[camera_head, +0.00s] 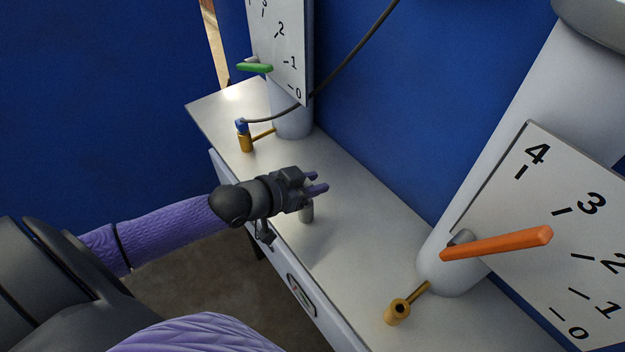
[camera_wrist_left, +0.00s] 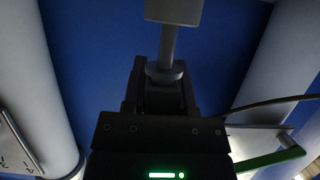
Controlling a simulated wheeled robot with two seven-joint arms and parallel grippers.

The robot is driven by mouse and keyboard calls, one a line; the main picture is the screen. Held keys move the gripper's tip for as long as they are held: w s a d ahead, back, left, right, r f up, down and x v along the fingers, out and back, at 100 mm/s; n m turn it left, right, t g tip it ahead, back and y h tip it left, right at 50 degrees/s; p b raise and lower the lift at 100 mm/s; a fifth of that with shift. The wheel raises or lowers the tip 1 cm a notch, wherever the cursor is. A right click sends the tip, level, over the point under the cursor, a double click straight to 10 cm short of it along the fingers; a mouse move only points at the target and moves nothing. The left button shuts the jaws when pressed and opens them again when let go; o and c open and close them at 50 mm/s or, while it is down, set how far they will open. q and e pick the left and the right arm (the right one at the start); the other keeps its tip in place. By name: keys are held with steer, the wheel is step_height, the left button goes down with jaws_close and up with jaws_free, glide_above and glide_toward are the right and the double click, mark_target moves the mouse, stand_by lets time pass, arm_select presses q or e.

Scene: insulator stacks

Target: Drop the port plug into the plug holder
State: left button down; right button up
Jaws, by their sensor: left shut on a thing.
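My left gripper (camera_head: 318,184) is over the middle of the white bench, shut on a grey thing that I take for the port plug (camera_head: 307,213). The plug hangs below the fingers as a short grey cylinder. In the left wrist view the grey piece (camera_wrist_left: 168,45) shows a round flange at the jaws, a stem and a wider block cut off by the top edge. I cannot tell whether its lower end touches the bench. A small dark grey fitting (camera_head: 265,234) at the bench's front edge, below the wrist, may be the plug holder; it is partly hidden. My right gripper is not in view.
An empty brass socket (camera_head: 397,311) juts from the right insulator, under an orange lever (camera_head: 497,244). A blue cable plug (camera_head: 242,126) sits in the left brass socket. Its cable (camera_head: 342,68) arches up behind. The bench top (camera_head: 350,205) between the insulators is mostly clear.

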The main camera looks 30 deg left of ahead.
arm_select(q)
steer(key=shift+f+b, duration=0.95)
steer(key=shift+f, duration=0.35)
steer(key=shift+c, duration=1.6)
jaws_free()
steer(key=p+v, duration=0.3)
steer(key=v, duration=0.7)
steer(key=shift+f, duration=0.1)
